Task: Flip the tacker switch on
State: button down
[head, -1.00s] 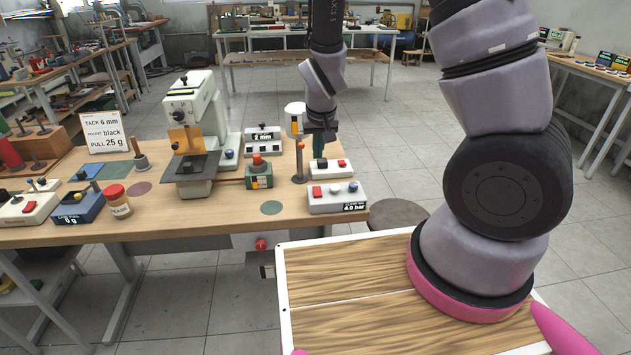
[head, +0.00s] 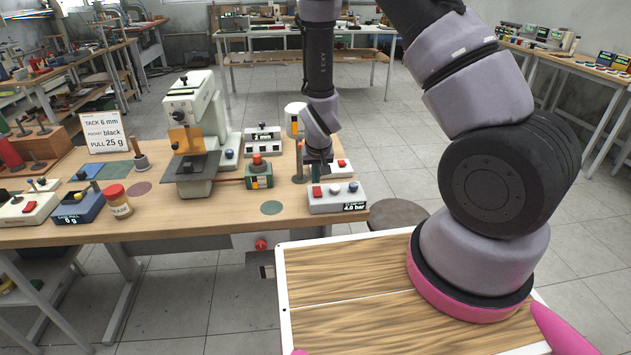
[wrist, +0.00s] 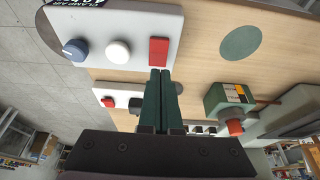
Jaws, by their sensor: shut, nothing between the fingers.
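No readable label shows which control is the tacker switch. My gripper (wrist: 160,76) is shut and empty, its green fingers pressed together. In the wrist view its tips lie close to the red switch (wrist: 158,50) of the front white box (wrist: 120,20); I cannot tell whether they touch it. The head view shows this front box (head: 328,203), with its red switch (head: 317,191), white button, blue knob and a 4.0 bar display. A second white box (head: 342,168) with a red switch (wrist: 108,102) stands behind, partly hidden by my gripper. A tall pale press-like machine (head: 190,105) stands left.
A green box with a red button (head: 259,172) stands left of my gripper. A post (head: 299,163) rises beside it. A box reading 2 mm (head: 263,134) is farther back. Bare table lies around the green disc (head: 271,208).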

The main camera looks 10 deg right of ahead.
aim_at(316, 192)
jog(key=shift+x, duration=1.2)
jog(key=shift+w+f, duration=0.2)
jog(key=shift+w, duration=0.05)
jog(key=shift+s, duration=0.15)
jog(key=shift+s+r, duration=0.15)
jog(key=shift+s, duration=0.5)
jog(key=shift+w+r, duration=0.1)
jog(key=shift+r, duration=0.4)
notch_tip(316, 192, up, 13)
